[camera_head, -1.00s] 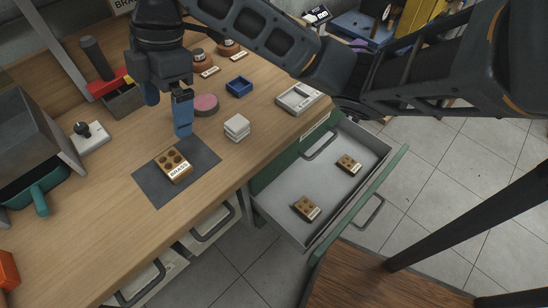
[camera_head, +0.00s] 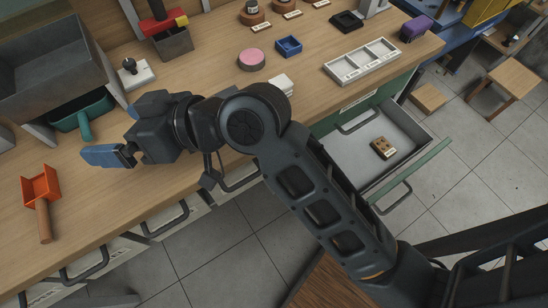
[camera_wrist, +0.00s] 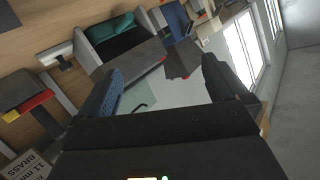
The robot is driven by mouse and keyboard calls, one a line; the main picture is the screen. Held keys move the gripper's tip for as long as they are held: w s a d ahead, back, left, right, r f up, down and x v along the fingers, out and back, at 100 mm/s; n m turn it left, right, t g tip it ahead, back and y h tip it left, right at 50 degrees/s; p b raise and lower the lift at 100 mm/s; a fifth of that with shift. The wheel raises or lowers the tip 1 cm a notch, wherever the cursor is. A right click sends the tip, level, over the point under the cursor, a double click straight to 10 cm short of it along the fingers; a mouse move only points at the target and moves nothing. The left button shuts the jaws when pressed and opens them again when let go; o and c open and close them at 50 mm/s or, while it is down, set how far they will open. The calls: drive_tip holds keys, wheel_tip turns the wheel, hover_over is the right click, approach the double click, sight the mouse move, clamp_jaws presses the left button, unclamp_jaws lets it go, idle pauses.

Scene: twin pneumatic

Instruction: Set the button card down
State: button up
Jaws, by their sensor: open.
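My gripper (camera_head: 108,155) is at the left in the head view, over the front part of the bench, with its blue fingers pointing left. In the wrist view its two fingers (camera_wrist: 163,88) stand apart with nothing seen between them. A brown button card (camera_head: 383,147) with a pale label lies in the open drawer (camera_head: 350,170), well to the right of my gripper. The drawer's near-left part is also behind my arm.
An orange scoop (camera_head: 41,190) lies at the bench's left. A grey bin with a teal tray (camera_head: 85,115) stands behind my gripper. A pink disc (camera_head: 251,60), blue tray (camera_head: 288,46), white stack (camera_head: 281,83) and white three-part tray (camera_head: 362,60) are on the bench.

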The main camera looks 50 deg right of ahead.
drive_tip(key=s+d+f+m+t+h, duration=0.1)
drive_tip(key=s+d+f+m+h, duration=0.2)
drive_tip(key=s, duration=0.5)
drive_tip(key=s+d+f+h, duration=0.2)
drive_tip(key=s+d, duration=0.2)
drive_tip(key=s, duration=0.4)
drive_tip(key=s+d+f+m+t+h, duration=0.1)
drive_tip(key=s+d+f+m+h, duration=0.2)
drive_tip(key=s, duration=0.6)
drive_tip(key=s+d+r+n, duration=0.3)
drive_tip(key=s+d+r, duration=0.1)
drive_tip(key=s, duration=0.3)
drive_tip(key=shift+s+d+r+t, duration=0.3)
drive_tip(key=shift+s+d+r, duration=0.1)
drive_tip(key=shift+d, duration=0.25)
